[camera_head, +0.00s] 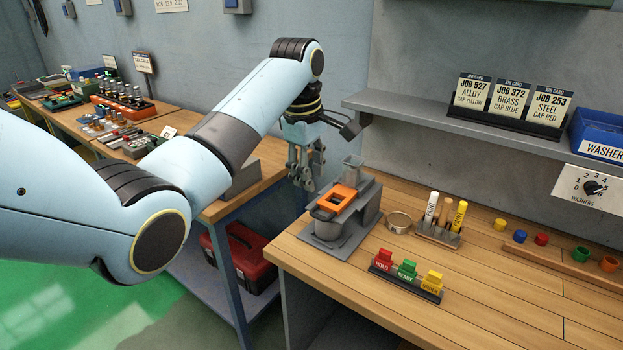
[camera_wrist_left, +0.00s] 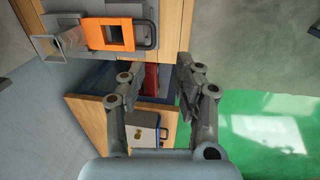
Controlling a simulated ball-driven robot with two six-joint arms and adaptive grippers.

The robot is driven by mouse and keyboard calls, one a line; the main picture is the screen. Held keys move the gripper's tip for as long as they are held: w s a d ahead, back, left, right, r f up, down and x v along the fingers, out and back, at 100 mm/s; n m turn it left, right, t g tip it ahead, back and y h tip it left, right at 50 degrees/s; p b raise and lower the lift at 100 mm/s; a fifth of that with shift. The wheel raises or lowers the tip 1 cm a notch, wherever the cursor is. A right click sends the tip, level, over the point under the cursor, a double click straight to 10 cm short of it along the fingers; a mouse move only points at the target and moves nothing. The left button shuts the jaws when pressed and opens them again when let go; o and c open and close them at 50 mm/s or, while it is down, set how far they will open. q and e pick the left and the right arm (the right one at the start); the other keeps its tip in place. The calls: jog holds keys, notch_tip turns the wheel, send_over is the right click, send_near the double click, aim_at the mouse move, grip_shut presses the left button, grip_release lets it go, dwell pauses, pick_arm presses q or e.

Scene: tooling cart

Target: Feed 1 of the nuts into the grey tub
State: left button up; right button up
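My left gripper (camera_head: 306,182) hangs with its fingers down over the gap between the two benches, left of the feeder. Its fingers are apart with nothing between them, as the left wrist view (camera_wrist_left: 158,68) also shows. A small grey box (camera_wrist_left: 145,125) on the left bench holds small brass-coloured pieces (camera_wrist_left: 138,134), maybe the nuts. Its wall shows in the head view (camera_head: 241,180), partly behind my arm. The feeder (camera_head: 362,212) has a clear hopper (camera_head: 353,168) and an orange slide (camera_head: 336,198). My right gripper is out of view.
A tape roll (camera_head: 398,222), a marker holder (camera_head: 438,234) and coloured tags (camera_head: 407,272) stand right of the feeder. A shelf (camera_head: 440,113) with job cards overhangs the bench back. A red toolbox (camera_head: 240,258) is below the left bench.

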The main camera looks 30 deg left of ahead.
pick_arm(q)
jog(key=shift+r, duration=0.15)
notch_tip(320, 180, up, 7)
jog(key=s, duration=0.1)
jog(key=shift+r, duration=0.2)
dwell(0.5)
jog(key=shift+s+a, duration=0.1)
